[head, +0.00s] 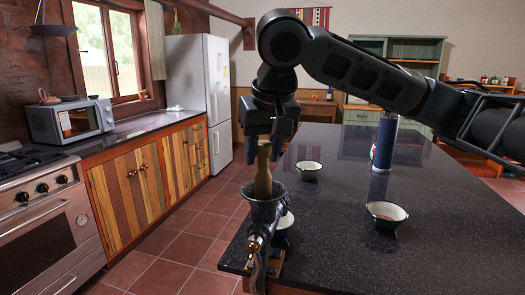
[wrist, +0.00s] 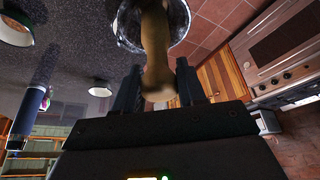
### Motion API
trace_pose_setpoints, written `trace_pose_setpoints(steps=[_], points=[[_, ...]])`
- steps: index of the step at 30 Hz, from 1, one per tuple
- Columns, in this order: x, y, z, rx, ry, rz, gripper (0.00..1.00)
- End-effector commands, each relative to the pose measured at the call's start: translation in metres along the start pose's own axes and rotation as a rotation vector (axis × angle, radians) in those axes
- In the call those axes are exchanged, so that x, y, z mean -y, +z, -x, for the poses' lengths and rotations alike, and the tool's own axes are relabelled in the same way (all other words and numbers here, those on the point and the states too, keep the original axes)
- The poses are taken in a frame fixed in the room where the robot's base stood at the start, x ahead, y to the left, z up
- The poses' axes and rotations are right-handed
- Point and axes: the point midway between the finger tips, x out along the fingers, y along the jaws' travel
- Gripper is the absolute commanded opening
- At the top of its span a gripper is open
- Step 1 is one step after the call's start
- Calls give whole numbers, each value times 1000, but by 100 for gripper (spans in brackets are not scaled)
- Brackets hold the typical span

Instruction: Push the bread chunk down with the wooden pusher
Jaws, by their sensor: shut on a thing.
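The wooden pusher (head: 263,172) stands upright, with its lower end inside the hopper of a dark metal grinder (head: 266,208) at the near left corner of the island. My gripper (head: 268,135) is above the hopper and shut on the pusher's top end. In the wrist view, the pusher (wrist: 156,45) runs from between my gripper's fingers (wrist: 158,92) into the round hopper mouth (wrist: 184,22). The bread chunk is not visible; the inside of the hopper is mostly hidden by the pusher and the rim.
On the dark island top (head: 330,240) stand a bowl (head: 386,215) at the right, another bowl (head: 308,170) behind the grinder, and a blue cylinder (head: 384,142) farther back. The stove (head: 40,205) is at the left.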

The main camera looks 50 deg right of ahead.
Motion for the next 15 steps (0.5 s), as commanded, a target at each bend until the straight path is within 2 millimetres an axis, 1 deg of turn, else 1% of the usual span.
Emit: trace_pose_setpoints(steps=[1,3,15], points=[[0,-4,8,0,-1,0,8],[0,-6,15,-1,-1,-1,8],[0,-20,47,-1,-2,-1,8]])
